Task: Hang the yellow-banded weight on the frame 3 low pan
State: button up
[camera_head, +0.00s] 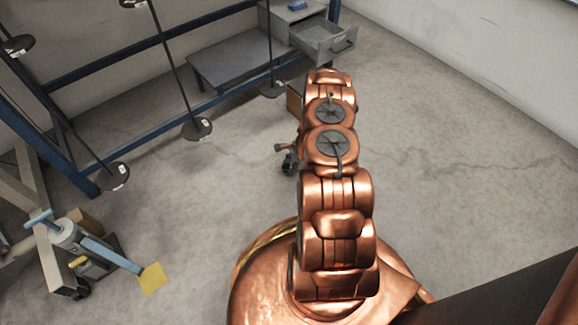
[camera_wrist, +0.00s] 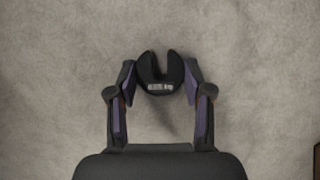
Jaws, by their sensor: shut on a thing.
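My gripper (camera_wrist: 161,78) is shut on a dark slotted weight (camera_wrist: 160,88) in the wrist view, one finger on each side of it. The weight is round, its slot opens away from my palm, and it has a small pale label. No yellow band can be made out. In the head view my gripper (camera_head: 288,160) is small and partly behind my arm, above the floor. Dark round pans hang on thin rods from the blue frame: one pan (camera_head: 197,128) in the middle, one (camera_head: 112,176) lower left, one (camera_head: 272,89) near my arm. I cannot tell which belongs to frame 3.
Further pans (camera_head: 18,45) hang at the upper left. A grey bench (camera_head: 240,55) and an open drawer (camera_head: 330,40) stand at the back. A pallet-jack-like machine (camera_head: 75,240) with a yellow plate (camera_head: 153,278) stands at the lower left. The floor on the right is clear.

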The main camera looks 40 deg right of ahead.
jog(key=shift+f, duration=0.1)
jog(key=o, duration=1.2)
jog(key=shift+o, duration=0.2)
jog(key=v, duration=1.2)
